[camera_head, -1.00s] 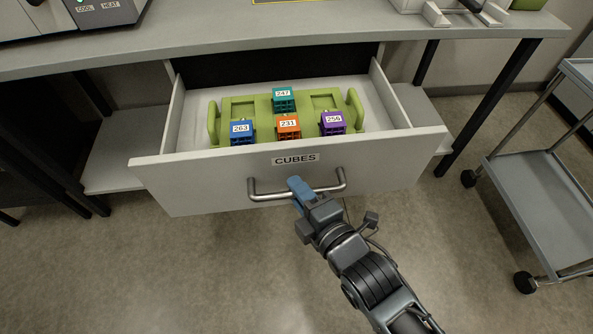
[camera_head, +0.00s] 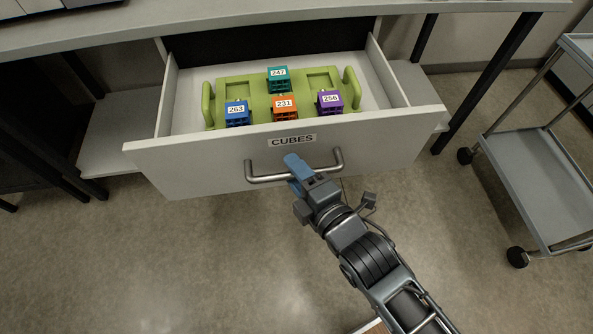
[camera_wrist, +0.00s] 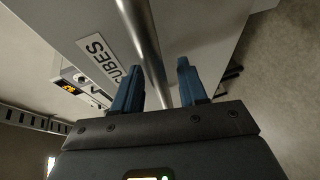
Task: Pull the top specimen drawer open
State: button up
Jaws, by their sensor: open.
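The top drawer (camera_head: 200,165), labelled CUBES, stands pulled out from under the bench. Its steel bar handle (camera_head: 263,178) runs across the front below the label. My gripper (camera_head: 294,167) is at the middle of the handle. In the wrist view the blue fingers (camera_wrist: 157,85) are open, with the handle bar (camera_wrist: 146,45) running between them. I cannot tell whether either finger touches the bar. Inside the drawer a green tray (camera_head: 207,105) holds several numbered cubes: teal 247 (camera_head: 278,80), blue 263 (camera_head: 237,113), orange 231 (camera_head: 285,107) and purple 256 (camera_head: 330,101).
The grey bench top (camera_head: 250,20) is above the drawer, with dark legs (camera_head: 485,80) on either side. A grey wheeled cart (camera_head: 535,190) stands at the right. The floor (camera_head: 150,270) in front of the drawer is clear at the left.

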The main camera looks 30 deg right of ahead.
jog(key=v, duration=0.7)
jog(key=shift+s, duration=0.35)
jog(key=s+d+r+m+p, duration=0.2)
jog(key=s+d+r+m, duration=0.1)
jog(key=s+r+m, duration=0.4)
jog(key=s+d+r+m+g+h+p, duration=0.1)
jog(key=s+d+r+m, duration=0.2)
jog(key=s+r+m, duration=0.4)
jog(key=s+m, duration=0.4)
jog(key=s, duration=0.3)
jog(key=shift+s+r+p, duration=0.25)
jog(key=shift+r+p, duration=0.1)
jog(key=shift+p, duration=0.05)
dwell(4.5)
